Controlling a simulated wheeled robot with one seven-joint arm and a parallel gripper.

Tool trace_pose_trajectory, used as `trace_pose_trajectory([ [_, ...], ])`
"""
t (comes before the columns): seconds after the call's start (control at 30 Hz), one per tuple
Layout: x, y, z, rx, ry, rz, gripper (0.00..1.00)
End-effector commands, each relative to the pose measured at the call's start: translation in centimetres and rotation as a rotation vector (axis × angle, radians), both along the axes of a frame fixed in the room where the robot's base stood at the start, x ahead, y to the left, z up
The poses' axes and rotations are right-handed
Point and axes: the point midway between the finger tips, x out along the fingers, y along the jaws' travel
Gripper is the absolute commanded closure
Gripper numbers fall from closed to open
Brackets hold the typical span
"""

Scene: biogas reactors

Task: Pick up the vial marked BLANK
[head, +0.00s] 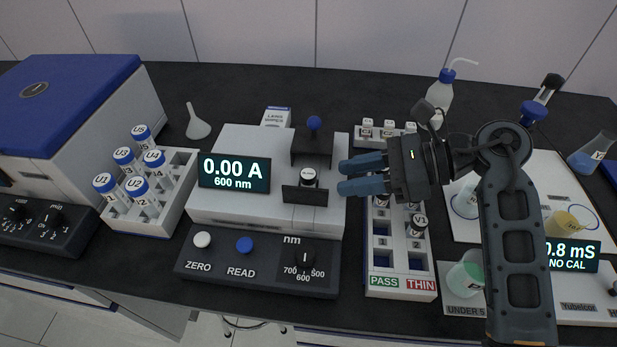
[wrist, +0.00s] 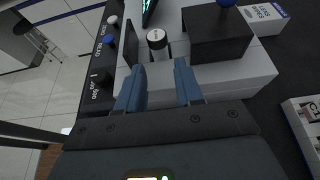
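A vial (head: 308,178) with a white cap stands upright in the open well of the photometer (head: 215,209). Small dark lettering is on its cap, too small to read, so I cannot confirm that it says BLANK. The vial also shows in the wrist view (wrist: 157,39), just beyond my fingertips and lined up between them. My gripper (head: 340,177) is to the right of the vial, level with it in the picture, its blue fingers pointing left. In the wrist view the fingers (wrist: 159,66) are apart with nothing between them. The vial's lower part is hidden in the well.
The well's dark lid (head: 312,147) with a blue knob is behind the vial. A rack (head: 170,200) of blue-capped U vials stands left. A PASS/THIN rack (head: 385,284) lies under my gripper. Beakers and a conductivity meter (head: 570,255) stand right.

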Motion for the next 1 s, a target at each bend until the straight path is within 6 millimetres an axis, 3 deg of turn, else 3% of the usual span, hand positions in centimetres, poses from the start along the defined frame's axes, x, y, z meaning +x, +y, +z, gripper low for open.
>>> trace_pose_trajectory([
  [0.17,0.0,1.0,0.0,-0.001,0.000,0.001,0.64],
  [0.5,0.1,5.6,0.0,-0.001,0.003,0.001,0.64],
  [0.83,0.1,6.2,-0.5,0.000,-0.001,-0.002,0.64],
  [1.0,0.1,6.1,-0.5,-0.001,0.000,-0.001,0.81],
])
